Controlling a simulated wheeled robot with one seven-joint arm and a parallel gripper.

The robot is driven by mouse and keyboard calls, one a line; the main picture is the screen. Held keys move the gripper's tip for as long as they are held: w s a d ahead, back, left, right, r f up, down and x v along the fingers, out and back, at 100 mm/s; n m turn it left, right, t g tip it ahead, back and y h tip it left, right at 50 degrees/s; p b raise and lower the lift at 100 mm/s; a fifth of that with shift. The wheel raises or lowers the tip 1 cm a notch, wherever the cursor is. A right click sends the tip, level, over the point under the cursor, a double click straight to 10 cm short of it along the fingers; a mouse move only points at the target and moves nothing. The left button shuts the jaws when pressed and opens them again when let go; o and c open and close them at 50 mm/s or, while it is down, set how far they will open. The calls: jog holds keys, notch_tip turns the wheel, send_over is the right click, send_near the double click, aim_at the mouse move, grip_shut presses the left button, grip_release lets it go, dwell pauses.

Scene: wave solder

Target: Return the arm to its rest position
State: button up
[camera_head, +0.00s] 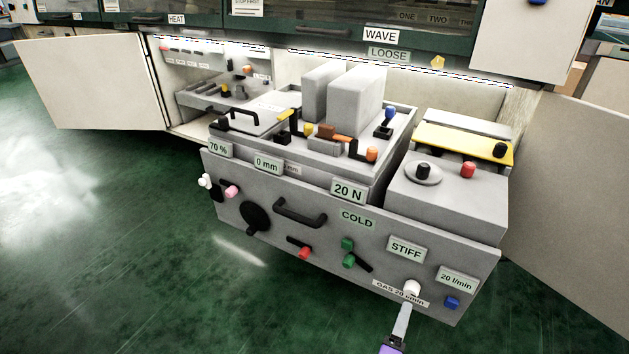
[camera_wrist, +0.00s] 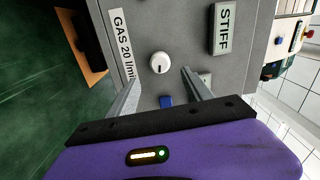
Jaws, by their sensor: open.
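My gripper (camera_wrist: 157,93) is purple with two grey fingers. In the wrist view the fingers are spread apart, with nothing between them. They point at the grey front panel (camera_wrist: 190,25), near a white round knob (camera_wrist: 160,62) and a blue knob (camera_wrist: 166,101). In the head view my gripper (camera_head: 403,318) shows at the bottom edge, just below the white knob (camera_head: 412,287) by the gas label. I cannot tell whether a finger touches the panel.
The pulled-out drawer unit (camera_head: 330,262) carries several knobs, levers and a black handle (camera_head: 300,213). Open cabinet doors stand at the left (camera_head: 95,80) and right (camera_head: 575,200). The green floor (camera_head: 130,260) in front is clear.

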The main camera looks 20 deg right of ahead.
jog(key=a+r+n+t+y, duration=0.65)
jog(key=a+r+n, duration=0.25)
jog(key=r+n, duration=0.2)
jog(key=s+a+r+n+g+y, duration=0.1)
jog(key=s+a+r+n+y, duration=0.25)
jog(key=s, duration=0.55)
jog(key=s+a+r+n+g+y+p, duration=0.1)
jog(key=s+r+n+y, duration=0.1)
jog(key=s+r+n, duration=0.45)
jog(key=s+a+r+n+g+y, duration=0.1)
jog(key=s+a+r+n+y, duration=0.15)
jog(key=s+n, duration=0.6)
notch_tip(320, 180, up, 27)
jog(key=s+m+p, duration=0.2)
jog(key=p, duration=2.5)
jog(key=shift+a+p, duration=0.2)
jog(key=shift+p, duration=0.15)
dwell(0.3)
